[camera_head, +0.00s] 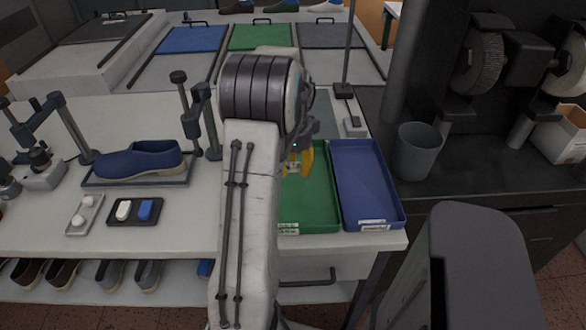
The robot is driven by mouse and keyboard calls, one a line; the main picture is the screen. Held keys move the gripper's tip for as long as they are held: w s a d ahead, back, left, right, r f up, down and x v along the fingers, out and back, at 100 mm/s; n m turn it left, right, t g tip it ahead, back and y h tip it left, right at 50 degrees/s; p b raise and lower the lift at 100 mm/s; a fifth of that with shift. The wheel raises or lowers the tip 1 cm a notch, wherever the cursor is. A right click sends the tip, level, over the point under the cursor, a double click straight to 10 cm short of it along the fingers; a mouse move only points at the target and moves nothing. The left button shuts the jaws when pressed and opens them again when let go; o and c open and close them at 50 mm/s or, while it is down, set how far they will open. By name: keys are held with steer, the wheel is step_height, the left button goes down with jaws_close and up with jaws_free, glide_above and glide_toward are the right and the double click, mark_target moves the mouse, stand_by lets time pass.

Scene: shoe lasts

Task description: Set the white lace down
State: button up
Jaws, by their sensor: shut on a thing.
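My gripper (297,160), with yellow fingers, is beyond my arm, over the upper left part of the green tray (318,215). It is shut on a small pale thing, which I take for the white lace (294,168). My arm and the fingers hide most of it, and its shape is too small to make out. I cannot tell how far it is above the tray floor.
A blue tray (370,190) adjoins the green tray on the right. A grey bin (417,150) stands further right. On the left are a blue shoe (140,160) and a black holder (134,223) with a white and a blue piece. Clamp posts (183,110) stand left of my arm.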

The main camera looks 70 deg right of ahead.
mark_target(293, 179)
steer(key=shift+w+d+f+p, duration=0.2)
steer(key=shift+d+f+p, duration=0.2)
steer(key=shift+d, duration=0.35)
steer(key=shift+w+d+f+p, duration=0.2)
steer(key=shift+d+f+p, duration=0.1)
steer(key=shift+d+f, duration=0.3)
steer(key=shift+f+p, duration=0.3)
steer(key=shift+p, duration=0.3)
steer(key=shift+d+f+p, duration=0.1)
steer(key=shift+f+p, duration=0.2)
steer(key=shift+f, duration=1.35)
steer(key=shift+f, duration=0.15)
steer(key=o, duration=0.8)
steer(key=shift+r, duration=0.65)
step_height(293, 179, up, 11)
steer(key=b, duration=0.2)
steer(key=shift+b, duration=0.3)
